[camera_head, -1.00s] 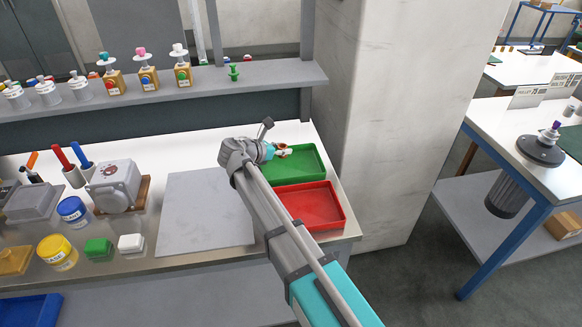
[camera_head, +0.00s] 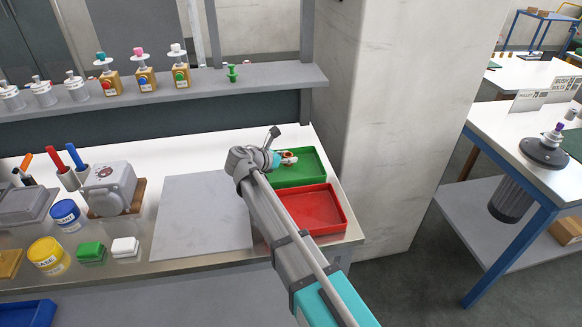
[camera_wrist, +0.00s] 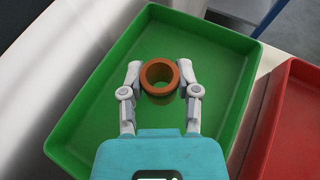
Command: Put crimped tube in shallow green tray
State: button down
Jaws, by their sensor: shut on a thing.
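The crimped tube (camera_wrist: 160,76) is an orange-brown ring with a dark hollow, seen end-on in the wrist view. My gripper (camera_wrist: 160,80) is shut on it, one finger on each side. Both are over the inside of the shallow green tray (camera_wrist: 230,35). In the head view the green tray (camera_head: 318,160) lies on the bench by the pillar, and my gripper (camera_head: 288,158) is over its left part with the tube (camera_head: 287,154) small and partly hidden. I cannot tell how high the tube is above the tray floor.
A red tray (camera_head: 340,210) stands right in front of the green one. A grey mat (camera_head: 200,215) lies to the left. The pillar (camera_head: 400,120) rises close on the right.

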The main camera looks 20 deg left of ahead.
jog(key=shift+f+b, duration=0.8)
jog(key=shift+f, duration=0.35)
jog(key=shift+f, duration=0.15)
jog(key=shift+c, duration=1.7)
grip_release()
jog(key=shift+r, duration=0.25)
jog(key=shift+s+a+r, duration=0.1)
jog(key=shift+s+a, duration=0.05)
jog(key=shift+s, duration=0.1)
jog(key=p+v, duration=0.4)
jog(key=v, duration=0.5)
jog(key=shift+s+a+r, duration=0.2)
jog(key=shift+s, duration=0.1)
jog(key=shift+p+v, duration=0.3)
jog(key=shift+v, duration=0.5)
jog(key=shift+s+f, duration=0.1)
